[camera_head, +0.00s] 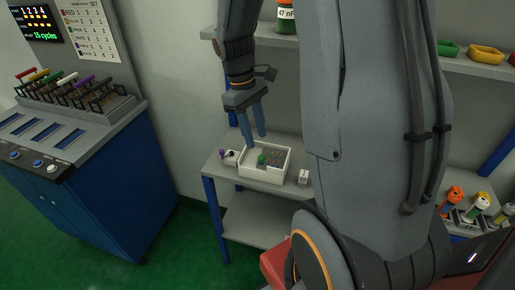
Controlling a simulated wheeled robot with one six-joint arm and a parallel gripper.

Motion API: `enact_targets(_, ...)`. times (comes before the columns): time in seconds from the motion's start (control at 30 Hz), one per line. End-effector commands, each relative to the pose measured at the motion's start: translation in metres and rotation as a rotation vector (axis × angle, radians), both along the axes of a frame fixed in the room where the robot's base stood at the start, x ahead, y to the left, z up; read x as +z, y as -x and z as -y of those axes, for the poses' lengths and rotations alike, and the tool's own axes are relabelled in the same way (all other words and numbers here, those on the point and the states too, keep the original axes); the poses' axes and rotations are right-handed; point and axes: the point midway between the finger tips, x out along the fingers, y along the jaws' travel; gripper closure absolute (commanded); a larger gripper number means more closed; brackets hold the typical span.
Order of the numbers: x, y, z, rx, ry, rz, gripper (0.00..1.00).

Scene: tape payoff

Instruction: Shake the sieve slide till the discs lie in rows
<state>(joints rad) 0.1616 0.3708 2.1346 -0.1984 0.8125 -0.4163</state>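A white open tray (262,179) stands on the grey shelf stand, below my gripper. It has a green knob (262,158) inside and a patch of small dark grey pieces (277,157) at its right, perhaps the discs. They are too small for me to tell whether they lie in rows. My gripper (255,140) points down with its two blue fingers apart and nothing seen between them. Its tips appear close above the tray's back left part, near the green knob. I cannot tell the exact gap or which part is the slide.
A small white block with purple and black knobs (231,157) stands left of the tray, and a small white box (303,177) right of it. A blue cabinet with colored levers (75,90) is at left. My arm hides much of the right side.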

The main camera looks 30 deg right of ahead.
Motion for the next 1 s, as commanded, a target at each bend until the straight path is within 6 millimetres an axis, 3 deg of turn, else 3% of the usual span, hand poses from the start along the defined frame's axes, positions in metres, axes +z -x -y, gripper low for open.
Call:
enact_targets(0.1, -0.001, 0.007, 0.009, -0.227, -0.038, 0.11, 0.65)
enact_targets(0.3, 0.001, 0.013, 0.016, -0.434, -0.07, 0.203, 0.65)
enact_targets(0.47, -0.009, 0.014, 0.016, -0.45, -0.073, 0.208, 0.65)
enact_targets(0.8, -0.056, 0.014, 0.015, -0.447, -0.073, 0.206, 0.65)
enact_targets(1.0, -0.071, 0.013, 0.015, -0.445, -0.072, 0.207, 0.65)
